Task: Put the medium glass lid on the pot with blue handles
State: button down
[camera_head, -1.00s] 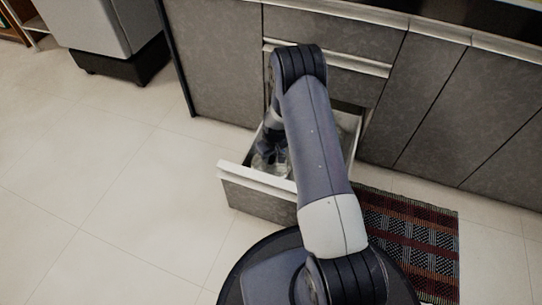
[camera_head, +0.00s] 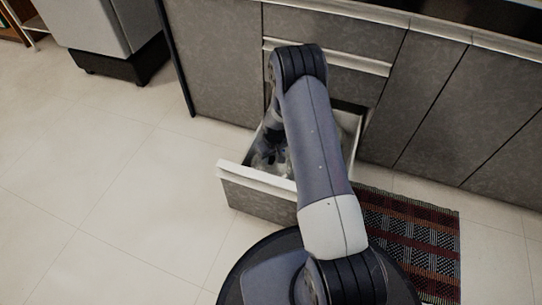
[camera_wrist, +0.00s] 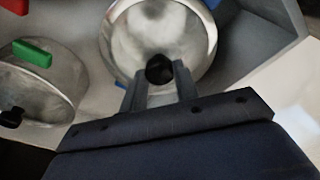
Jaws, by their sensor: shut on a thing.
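My gripper (camera_wrist: 160,72) is shut on the black knob of a round, shiny lid (camera_wrist: 155,30) with a pale rim, at the top centre of the wrist view. Bits of blue handle (camera_wrist: 209,4) show at the lid's upper right and lower left edges, so the blue-handled pot lies under or just behind it. I cannot tell whether the lid touches that pot. In the head view my gripper (camera_head: 262,158) is inside the open drawer, and my arm hides much of what is there.
A pot with a green handle (camera_wrist: 32,54) lies at the left of the wrist view, with a black knob beside it. A red handle (camera_wrist: 14,6) shows at the top left. The drawer front (camera_head: 255,180) and walls surround the gripper. A striped rug (camera_head: 415,235) lies on the right.

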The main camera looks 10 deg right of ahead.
jog(key=c, duration=1)
grip_release()
jog(key=r+p, duration=0.1)
jog(key=r, duration=0.2)
jog(key=r+p, duration=0.2)
jog(key=r, duration=0.2)
jog(key=s+r+p, duration=0.1)
jog(key=r, duration=0.2)
jog(key=shift+s+d+r, duration=0.1)
jog(key=shift+d+r, duration=0.1)
jog(key=shift+r, duration=0.2)
jog(key=f+b, duration=0.1)
jog(key=f, duration=0.2)
jog(key=f+b, duration=0.1)
jog(key=f, duration=0.3)
jog(key=w+f+b, duration=0.1)
jog(key=f, duration=0.2)
jog(key=shift+w+a+f, duration=0.1)
jog(key=shift+a+f, duration=0.1)
jog(key=shift+a, duration=0.05)
jog(key=shift+b, duration=0.45)
